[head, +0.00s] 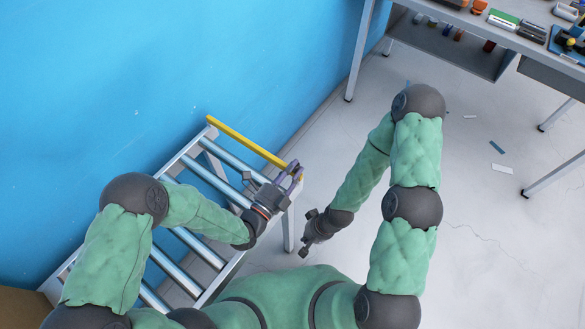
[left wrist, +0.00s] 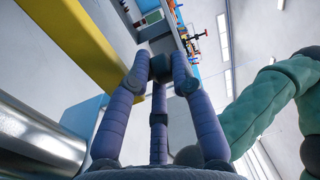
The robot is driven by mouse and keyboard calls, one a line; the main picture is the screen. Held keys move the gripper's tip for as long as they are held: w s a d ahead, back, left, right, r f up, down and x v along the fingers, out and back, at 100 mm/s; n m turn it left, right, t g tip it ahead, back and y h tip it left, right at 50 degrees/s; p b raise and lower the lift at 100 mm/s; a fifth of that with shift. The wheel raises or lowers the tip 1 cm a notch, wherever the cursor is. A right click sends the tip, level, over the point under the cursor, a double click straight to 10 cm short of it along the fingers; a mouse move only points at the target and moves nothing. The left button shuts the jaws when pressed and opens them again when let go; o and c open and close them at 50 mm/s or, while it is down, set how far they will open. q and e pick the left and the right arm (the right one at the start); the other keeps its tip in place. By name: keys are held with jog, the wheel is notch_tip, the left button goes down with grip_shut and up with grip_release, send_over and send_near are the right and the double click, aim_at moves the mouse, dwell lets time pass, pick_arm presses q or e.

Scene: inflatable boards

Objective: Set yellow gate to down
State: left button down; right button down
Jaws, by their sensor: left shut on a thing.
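The yellow gate (head: 245,141) is a long bar across the far end of the roller conveyor (head: 218,257). In the left wrist view the yellow gate (left wrist: 82,48) runs from the upper left toward the fingertips. The gate's height above the rollers is hard to judge. My right gripper (head: 306,248) hangs right of the conveyor, away from the gate; its fingers are too small to read.
A blue wall (head: 150,70) stands close behind the conveyor. A grey workbench (head: 480,35) with tools and small items is at the upper right. Some flat scraps (head: 500,168) lie on the floor. The floor between conveyor and bench is otherwise mostly clear.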

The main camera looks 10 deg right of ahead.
pick_arm(q)
jog(key=shift+a+f, duration=0.15)
jog(key=shift+f, duration=0.2)
jog(key=c, duration=1.1)
grip_release()
jog(key=shift+f, duration=0.1)
notch_tip(320, 180, up, 10)
jog(key=shift+r, duration=0.2)
